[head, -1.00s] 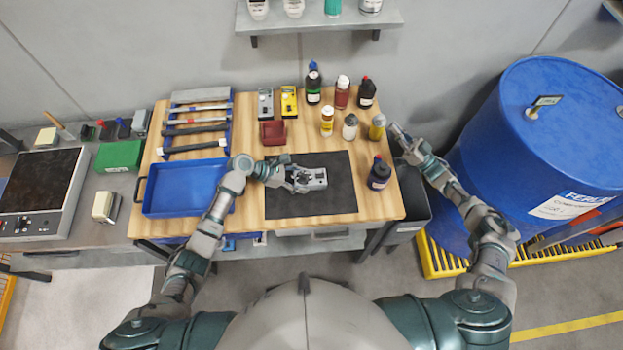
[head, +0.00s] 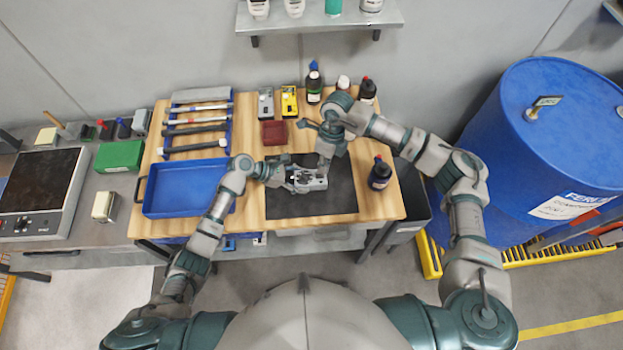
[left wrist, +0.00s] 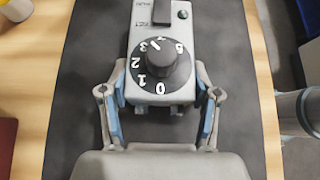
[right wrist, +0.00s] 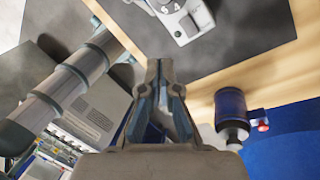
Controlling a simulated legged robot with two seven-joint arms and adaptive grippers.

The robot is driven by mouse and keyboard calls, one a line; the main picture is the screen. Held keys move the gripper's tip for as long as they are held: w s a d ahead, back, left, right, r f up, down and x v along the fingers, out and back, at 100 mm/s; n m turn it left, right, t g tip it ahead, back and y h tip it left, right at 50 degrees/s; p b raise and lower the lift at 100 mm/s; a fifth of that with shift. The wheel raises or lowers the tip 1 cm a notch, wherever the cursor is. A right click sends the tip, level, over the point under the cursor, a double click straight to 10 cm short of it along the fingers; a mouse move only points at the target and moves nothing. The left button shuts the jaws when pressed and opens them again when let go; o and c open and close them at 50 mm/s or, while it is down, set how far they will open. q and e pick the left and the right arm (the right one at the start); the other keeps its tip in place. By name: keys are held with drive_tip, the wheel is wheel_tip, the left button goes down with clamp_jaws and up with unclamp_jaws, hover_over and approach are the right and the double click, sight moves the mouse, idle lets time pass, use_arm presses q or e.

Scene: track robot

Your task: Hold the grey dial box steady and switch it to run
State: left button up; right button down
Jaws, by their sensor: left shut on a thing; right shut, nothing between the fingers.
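The grey dial box (head: 303,186) lies on the black mat (head: 290,203). My left gripper (head: 284,178) is shut on its near end from the left. In the left wrist view the two fingers (left wrist: 159,112) sit on either side of the box (left wrist: 136,88). Its black numbered dial (left wrist: 157,68) faces up, with a white pointer mark toward the 3. A black switch (left wrist: 161,12) sits farther along, with small upside-down labels beside it. The right wrist view shows the closed fingers (right wrist: 160,68) apart from the box (right wrist: 187,22).
A blue bottle (head: 380,173) stands right of the mat. Several bottles (head: 313,88) stand behind my right arm. A red block (head: 275,133), another grey box (head: 266,103) and a yellow box (head: 289,102) are behind. A blue tray (head: 185,190) lies left. The mat's front is clear.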

use_arm(q)
drive_tip(key=shift+a+f, duration=0.1)
drive_tip(key=shift+f, duration=0.05)
use_arm(e)
drive_tip(key=shift+w+d+f+n+t+h, duration=0.1)
drive_tip(key=shift+w+f+n+t+h, duration=0.25)
drive_tip(key=shift+f, duration=0.45)
drive_tip(key=shift+w+d+f+n+t+h, duration=0.1)
drive_tip(key=shift+w+f+n+t+h, duration=0.15)
drive_tip(key=shift+w+f+t, duration=0.45)
drive_tip(key=shift+w+f+n+t+h, duration=0.2)
drive_tip(key=shift+f+h, duration=0.1)
drive_tip(key=shift+f, duration=0.65)
drive_tip(key=shift+f, duration=0.5)
